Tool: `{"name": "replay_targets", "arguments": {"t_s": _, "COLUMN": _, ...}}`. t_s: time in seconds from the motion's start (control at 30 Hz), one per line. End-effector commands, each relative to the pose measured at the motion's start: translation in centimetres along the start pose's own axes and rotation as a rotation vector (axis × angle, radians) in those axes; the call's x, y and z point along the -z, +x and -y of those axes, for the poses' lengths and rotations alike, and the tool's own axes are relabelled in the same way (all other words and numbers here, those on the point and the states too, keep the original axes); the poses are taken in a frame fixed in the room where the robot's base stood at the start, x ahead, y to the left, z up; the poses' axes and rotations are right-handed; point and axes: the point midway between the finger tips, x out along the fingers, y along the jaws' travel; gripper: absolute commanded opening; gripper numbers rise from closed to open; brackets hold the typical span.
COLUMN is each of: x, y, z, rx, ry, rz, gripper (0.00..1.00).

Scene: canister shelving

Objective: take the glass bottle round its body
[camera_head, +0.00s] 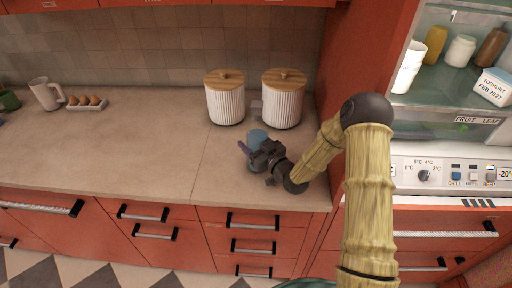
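A blue, glassy-looking object (257,135) stands on the counter in front of the two white canisters. It may be the glass bottle, but its lower part is hidden behind my gripper, so its full shape does not show. My gripper (253,160) is low over the counter, right at this object, on its near side. One finger shows at the object's left. The other finger is hard to make out against the dark wrist. I cannot tell whether the fingers touch the object or how far apart they are.
Two ribbed white canisters with wooden lids, left (225,103) and right (283,103), stand close behind. A small grey object (256,108) sits between them. A fridge (440,165) with jars stands at right. A jug (46,94) and egg tray (86,105) are far left. The counter's middle is clear.

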Motion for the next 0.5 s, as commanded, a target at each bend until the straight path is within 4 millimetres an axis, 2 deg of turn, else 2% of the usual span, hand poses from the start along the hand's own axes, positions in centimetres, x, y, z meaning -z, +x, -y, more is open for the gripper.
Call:
{"name": "replay_targets", "arguments": {"t_s": 0.27, "x": 0.4, "y": 0.1, "z": 0.0, "rx": 0.000, "ry": -0.002, "rz": -0.005, "gripper": 0.11}}
{"name": "replay_targets", "arguments": {"t_s": 0.5, "x": 2.1, "y": 0.0, "z": -0.2, "rx": -0.003, "ry": -0.003, "rz": -0.007, "gripper": 0.11}}
